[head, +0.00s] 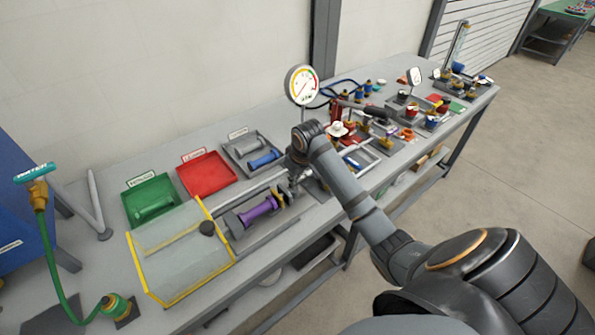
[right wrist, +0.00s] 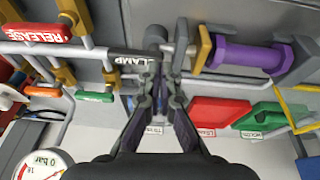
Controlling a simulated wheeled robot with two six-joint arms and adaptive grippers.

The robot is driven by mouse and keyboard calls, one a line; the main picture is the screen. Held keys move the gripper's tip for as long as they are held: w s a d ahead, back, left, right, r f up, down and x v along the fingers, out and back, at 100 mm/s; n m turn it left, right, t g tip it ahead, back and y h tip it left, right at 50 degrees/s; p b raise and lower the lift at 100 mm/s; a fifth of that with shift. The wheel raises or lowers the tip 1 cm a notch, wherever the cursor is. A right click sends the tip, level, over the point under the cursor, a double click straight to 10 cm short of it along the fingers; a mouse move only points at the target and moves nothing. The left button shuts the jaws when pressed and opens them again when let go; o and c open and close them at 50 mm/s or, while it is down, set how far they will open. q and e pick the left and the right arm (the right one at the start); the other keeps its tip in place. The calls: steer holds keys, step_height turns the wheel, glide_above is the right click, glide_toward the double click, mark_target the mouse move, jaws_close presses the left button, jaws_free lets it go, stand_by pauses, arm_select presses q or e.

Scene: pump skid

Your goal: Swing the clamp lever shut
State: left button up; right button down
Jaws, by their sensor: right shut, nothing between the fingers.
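The clamp lever (right wrist: 128,58) shows in the right wrist view as a dark bar with a white label, part of whose word is cut off by my fingers. My right gripper (right wrist: 162,82) is shut and empty, with its fingertips beside the lever's right end; I cannot tell whether they touch it. A purple cylinder (right wrist: 240,55) lies in its holder just to the right of the fingertips, and it also shows in the head view (head: 258,210). In the head view my right gripper (head: 297,176) is by the holder's far end, and my arm hides most of the lever. My left gripper is out of view.
A red RELEASE handle (right wrist: 35,33) is at the upper left of the wrist view. A gauge (head: 301,85) stands behind my wrist. Green (head: 136,190), red (head: 182,170) and grey trays line the back. A clear yellow-edged guard (head: 236,262) is left of the holder.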

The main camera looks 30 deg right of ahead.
steer(key=w+d+r, duration=0.4)
steer(key=w+r, duration=0.1)
steer(key=r, duration=0.1)
steer(key=shift+r+m+y, duration=0.2)
steer(key=shift+m+y, duration=0.1)
steer(key=shift+d, duration=0.1)
